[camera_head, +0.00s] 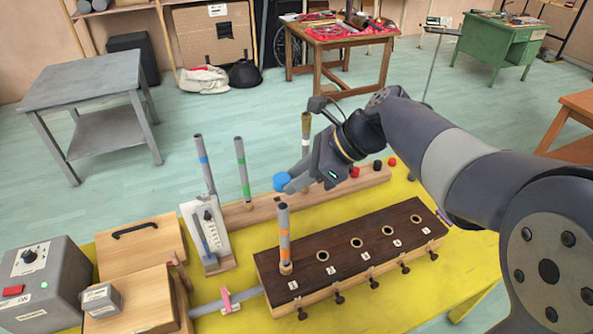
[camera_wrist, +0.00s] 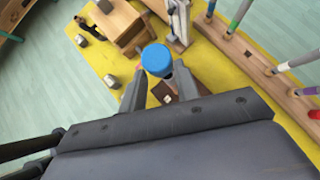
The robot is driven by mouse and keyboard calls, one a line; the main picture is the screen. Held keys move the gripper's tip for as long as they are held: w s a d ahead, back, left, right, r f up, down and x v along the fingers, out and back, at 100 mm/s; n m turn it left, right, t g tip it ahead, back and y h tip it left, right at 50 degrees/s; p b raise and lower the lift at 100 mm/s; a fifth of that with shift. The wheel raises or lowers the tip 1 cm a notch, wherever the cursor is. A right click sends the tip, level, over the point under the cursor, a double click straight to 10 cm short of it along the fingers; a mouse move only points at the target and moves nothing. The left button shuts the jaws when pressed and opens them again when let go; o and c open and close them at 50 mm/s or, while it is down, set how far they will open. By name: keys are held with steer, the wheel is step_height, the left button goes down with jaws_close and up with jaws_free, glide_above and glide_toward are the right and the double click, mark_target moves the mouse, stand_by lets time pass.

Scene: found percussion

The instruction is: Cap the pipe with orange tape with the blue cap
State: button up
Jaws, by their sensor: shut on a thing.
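A blue cap (camera_head: 281,182) is held at the tips of my gripper (camera_head: 292,184). In the wrist view the blue cap (camera_wrist: 156,58) shows at the ends of the two fingers of my gripper (camera_wrist: 158,80). The grey pipe with orange tape (camera_head: 284,238) stands upright in the leftmost hole of the dark wooden block (camera_head: 327,236). In the head view the cap appears just above this pipe's top, with a small gap. I cannot tell how well they line up in depth. In the wrist view the pipe is mostly hidden behind the cap and fingers.
Pipes with blue tape (camera_head: 204,162) and green tape (camera_head: 243,168) stand in a light wooden rail (camera_head: 262,208) behind, with another pipe (camera_head: 305,132) near my wrist. Red and black caps (camera_head: 391,162) sit at the rail's right end. A white metronome-like device (camera_head: 208,236) stands left of the block.

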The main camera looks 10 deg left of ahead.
steer(key=shift+f+b, duration=1.05)
steer(key=shift+f, duration=1.25)
steer(key=shift+p, duration=1.05)
steer(key=shift+f+b, duration=0.7)
steer(key=shift+f, duration=0.8)
steer(key=o, duration=1)
steer(key=shift+o, duration=0.2)
steer(key=v, duration=1)
steer(key=shift+d+r+b, duration=0.25)
steer(key=shift+b, duration=0.1)
